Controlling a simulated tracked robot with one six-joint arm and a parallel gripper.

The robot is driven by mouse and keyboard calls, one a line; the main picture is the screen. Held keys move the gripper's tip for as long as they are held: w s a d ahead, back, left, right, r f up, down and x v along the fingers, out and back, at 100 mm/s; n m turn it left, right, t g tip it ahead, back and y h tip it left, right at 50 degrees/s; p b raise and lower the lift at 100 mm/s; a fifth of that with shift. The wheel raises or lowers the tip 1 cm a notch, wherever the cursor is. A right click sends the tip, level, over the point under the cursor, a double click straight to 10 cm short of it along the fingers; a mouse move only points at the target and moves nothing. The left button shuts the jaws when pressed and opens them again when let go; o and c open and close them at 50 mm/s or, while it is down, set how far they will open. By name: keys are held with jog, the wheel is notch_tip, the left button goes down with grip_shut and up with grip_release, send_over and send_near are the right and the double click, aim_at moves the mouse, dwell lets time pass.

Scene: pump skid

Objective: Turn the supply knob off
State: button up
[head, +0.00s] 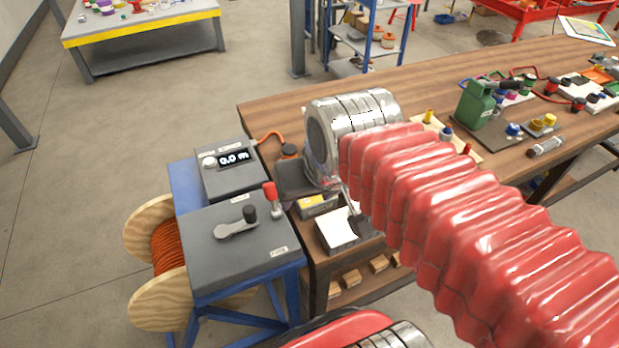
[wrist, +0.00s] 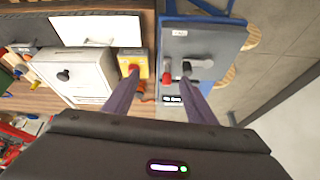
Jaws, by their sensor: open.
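I cannot read which control is the supply knob. In the head view a grey control box (head: 240,240) on a blue stand carries a black-knobbed crank (head: 238,225). A red-topped lever (head: 270,192) stands at its right edge. Behind, a grey display box (head: 232,172) reads about 0.0 m and has a small pale round knob (head: 209,161). In the wrist view my gripper (wrist: 160,74) is open and empty, its fingers apart above the gap between bench and grey box. The crank's black knob (wrist: 187,67) shows near the right fingertip, a red knob (wrist: 133,69) near the left.
A yellow box (head: 316,206) and a white box (head: 338,232) sit at the bench's near end, partly hidden by my arm. A wooden reel (head: 150,305) of orange cable stands beside the stand. Floor at left is clear.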

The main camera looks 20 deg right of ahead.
jog(key=w+d+f+m+g, duration=0.2)
jog(key=w+d+m, duration=0.3)
jog(key=w+m, duration=0.3)
jog(key=w+d+f+m+g, duration=0.3)
jog(key=w+d+m, duration=0.1)
jog(key=w+m, duration=0.4)
jog(key=shift+w+d+m, duration=0.35)
jog(key=shift+w+m, duration=0.05)
jog(key=shift+w, duration=1)
jog(key=shift+f, duration=0.15)
notch_tip(320, 180, down, 14)
jog(key=shift+r, duration=0.15)
jog(key=shift+c, duration=0.6)
jog(key=c, duration=0.9)
jog(key=shift+a, duration=0.2)
jog(key=shift+d, duration=0.15)
